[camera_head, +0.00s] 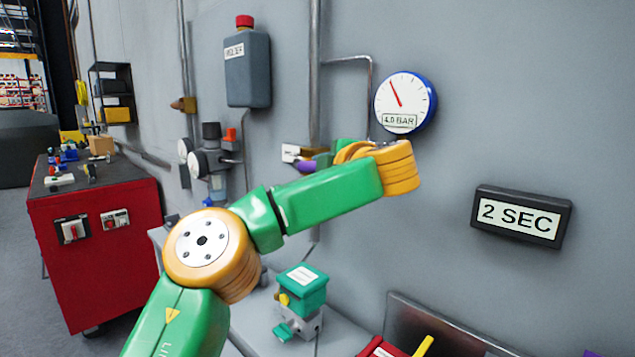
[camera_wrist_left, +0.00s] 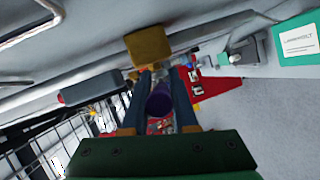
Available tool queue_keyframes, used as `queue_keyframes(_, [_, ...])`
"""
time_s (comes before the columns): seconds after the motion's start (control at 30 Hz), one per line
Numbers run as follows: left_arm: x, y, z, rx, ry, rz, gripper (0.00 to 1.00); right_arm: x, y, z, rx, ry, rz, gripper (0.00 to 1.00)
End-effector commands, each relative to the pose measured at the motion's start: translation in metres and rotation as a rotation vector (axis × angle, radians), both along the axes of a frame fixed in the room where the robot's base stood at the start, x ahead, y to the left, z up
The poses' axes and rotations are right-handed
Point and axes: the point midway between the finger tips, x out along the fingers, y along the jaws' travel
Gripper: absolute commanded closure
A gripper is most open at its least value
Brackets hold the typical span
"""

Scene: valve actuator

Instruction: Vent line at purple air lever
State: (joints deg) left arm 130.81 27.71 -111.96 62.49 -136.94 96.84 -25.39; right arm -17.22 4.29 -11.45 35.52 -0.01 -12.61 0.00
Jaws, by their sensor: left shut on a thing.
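The purple air lever (camera_head: 305,166) shows as a small purple piece at the wall pipe, left of my left gripper (camera_head: 322,160). My forearm and wrist hide part of the lever and most of the gripper. In the left wrist view, the purple lever (camera_wrist_left: 160,100) lies between the two dark fingers of my left gripper (camera_wrist_left: 162,80), which is shut on it. A brass-coloured block (camera_wrist_left: 148,46) is just beyond the fingertips. The round blue-rimmed gauge (camera_head: 404,102) is labelled 4.0 BAR, its needle pointing up and left. My right gripper is not in view.
A sign reading 2 SEC (camera_head: 521,215) is on the wall at right. A grey bottle with a red cap (camera_head: 247,69) and a regulator (camera_head: 212,160) are left of the lever. A green-topped box (camera_head: 302,290) stands below my arm. A red cabinet (camera_head: 95,240) is at left.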

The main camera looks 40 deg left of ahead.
Motion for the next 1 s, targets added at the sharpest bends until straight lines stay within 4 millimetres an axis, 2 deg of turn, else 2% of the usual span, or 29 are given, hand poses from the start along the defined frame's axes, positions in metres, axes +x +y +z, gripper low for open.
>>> queue_keyframes(0.03, [0.000, -0.001, -0.009, 0.022, 0.000, -0.002, 1.00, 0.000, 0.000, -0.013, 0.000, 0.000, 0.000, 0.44])
queue_keyframes(0.3, [0.000, 0.000, -0.011, 0.109, -0.009, 0.001, 1.00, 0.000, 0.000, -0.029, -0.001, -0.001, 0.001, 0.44])
queue_keyframes(0.87, [0.000, 0.000, -0.009, 0.134, -0.007, 0.001, 1.00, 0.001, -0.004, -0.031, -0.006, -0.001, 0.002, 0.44])
queue_keyframes(0.9, [0.000, 0.000, -0.009, 0.135, -0.007, 0.002, 0.62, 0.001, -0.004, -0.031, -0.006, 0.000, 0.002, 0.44])
queue_keyframes(0.97, [0.000, 0.000, -0.009, 0.134, -0.008, 0.001, 0.46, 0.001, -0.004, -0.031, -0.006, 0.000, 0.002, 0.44])
queue_keyframes(1.0, [0.000, 0.000, -0.009, 0.134, -0.008, 0.001, 0.43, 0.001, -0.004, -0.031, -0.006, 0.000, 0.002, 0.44])
